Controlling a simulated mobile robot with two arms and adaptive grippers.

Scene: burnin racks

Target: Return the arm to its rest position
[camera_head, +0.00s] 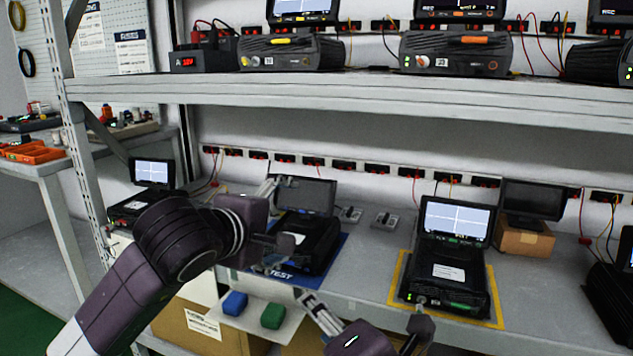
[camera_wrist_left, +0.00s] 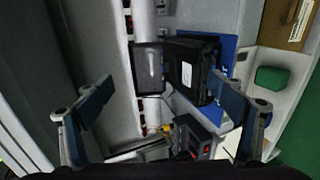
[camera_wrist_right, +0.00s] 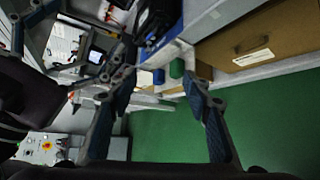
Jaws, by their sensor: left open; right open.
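My left gripper (camera_head: 278,218) is open and empty in front of a black device (camera_head: 308,243) with a dark screen (camera_head: 305,194) on the blue TEST mat (camera_head: 338,242). In the left wrist view its two blue-padded fingers (camera_wrist_left: 160,105) stand wide apart, with the device (camera_wrist_left: 188,73) beyond them and nothing between. My right gripper (camera_head: 368,312) is low in the head view, below the shelf's front edge. In the right wrist view its fingers (camera_wrist_right: 160,108) are apart and empty, above green floor. Which arm the task means cannot be told.
A second device (camera_head: 445,280) with a lit screen sits on a yellow-edged mat (camera_head: 398,290). A blue block (camera_head: 234,303) and a green block (camera_head: 273,316) lie below the shelf edge. The upper shelf (camera_head: 400,92) overhangs; a rack post (camera_head: 84,150) stands left.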

